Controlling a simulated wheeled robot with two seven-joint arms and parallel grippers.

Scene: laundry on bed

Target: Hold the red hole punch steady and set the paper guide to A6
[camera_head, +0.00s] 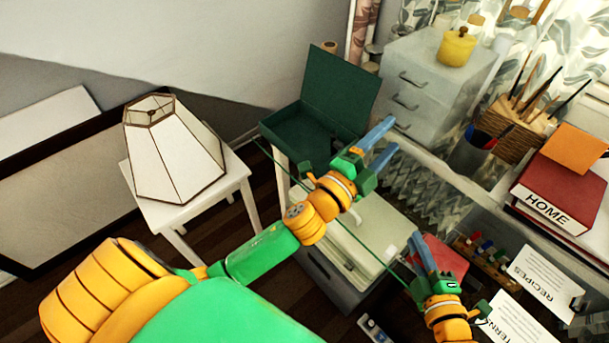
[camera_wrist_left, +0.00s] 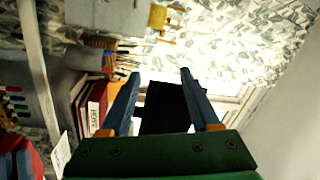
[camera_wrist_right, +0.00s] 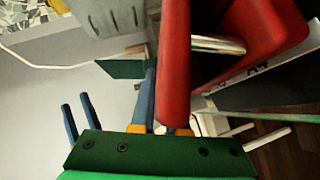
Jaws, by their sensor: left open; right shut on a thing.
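The red hole punch (camera_head: 443,256) is on the dark desk at the lower right of the head view, partly covered by my right gripper (camera_head: 424,250). In the right wrist view its red body (camera_wrist_right: 275,35) and a red bar (camera_wrist_right: 174,60) fill the space at the fingers; the gripper is shut on it. A pale strip with dark marks (camera_wrist_right: 255,70) runs along the punch's edge there; I cannot read a setting. My left gripper (camera_head: 390,137) is open and empty, above and left of the punch, apart from it. The punch also shows at the lower left of the left wrist view (camera_wrist_left: 20,158).
Colored markers in a rack (camera_head: 484,253), papers (camera_head: 545,278) and a red HOME binder (camera_head: 560,190) lie right of the punch. A pen cup (camera_head: 468,160) and grey drawers (camera_head: 425,85) stand behind. An open green box (camera_head: 300,140) and a lamp (camera_head: 170,150) stand left.

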